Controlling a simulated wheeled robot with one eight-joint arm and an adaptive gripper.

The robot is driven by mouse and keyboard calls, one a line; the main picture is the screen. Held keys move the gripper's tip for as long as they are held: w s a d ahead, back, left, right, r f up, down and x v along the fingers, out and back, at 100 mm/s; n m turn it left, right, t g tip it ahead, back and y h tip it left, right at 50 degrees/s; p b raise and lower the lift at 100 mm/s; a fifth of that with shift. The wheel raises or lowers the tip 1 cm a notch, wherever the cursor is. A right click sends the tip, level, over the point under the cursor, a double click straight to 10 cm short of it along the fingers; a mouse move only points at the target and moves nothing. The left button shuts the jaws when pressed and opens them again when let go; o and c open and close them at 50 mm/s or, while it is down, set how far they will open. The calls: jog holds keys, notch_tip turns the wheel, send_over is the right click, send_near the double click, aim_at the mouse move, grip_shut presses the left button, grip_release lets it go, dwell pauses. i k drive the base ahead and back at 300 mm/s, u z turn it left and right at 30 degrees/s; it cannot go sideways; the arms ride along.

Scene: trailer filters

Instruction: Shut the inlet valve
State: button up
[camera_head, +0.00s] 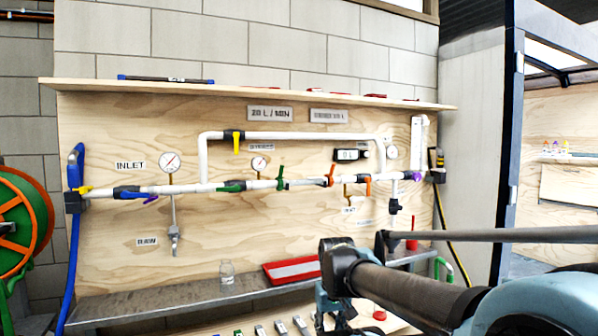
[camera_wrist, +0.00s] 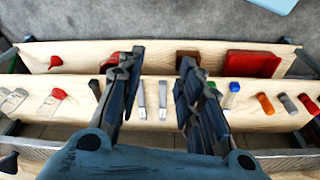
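The INLET label (camera_head: 131,166) is on the plywood panel at the left. Below it the white pipe run starts at a blue hose (camera_head: 75,230). A yellow handle (camera_head: 84,189) sits at the hose end, and a blue handle (camera_head: 132,195) with a purple piece beside it lies along the pipe just right of it. I cannot tell for certain which is the inlet valve's handle. My gripper (camera_wrist: 158,62) is open and empty above a wooden rack of tools in the wrist view. It is low and well right of the inlet in the head view.
A metal shelf (camera_head: 150,301) runs below the panel, holding a glass jar (camera_head: 227,273) and a red tray (camera_head: 290,270). A green hose reel (camera_head: 18,225) stands at the left. The wooden rack (camera_wrist: 255,118) holds several coloured-handled tools. Other coloured valve handles line the pipes.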

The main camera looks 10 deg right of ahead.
aim_at(125, 194)
jog(key=k, duration=1.15)
jog(key=u, duration=0.65)
jog(key=i, duration=1.3)
jog(key=z, duration=0.1)
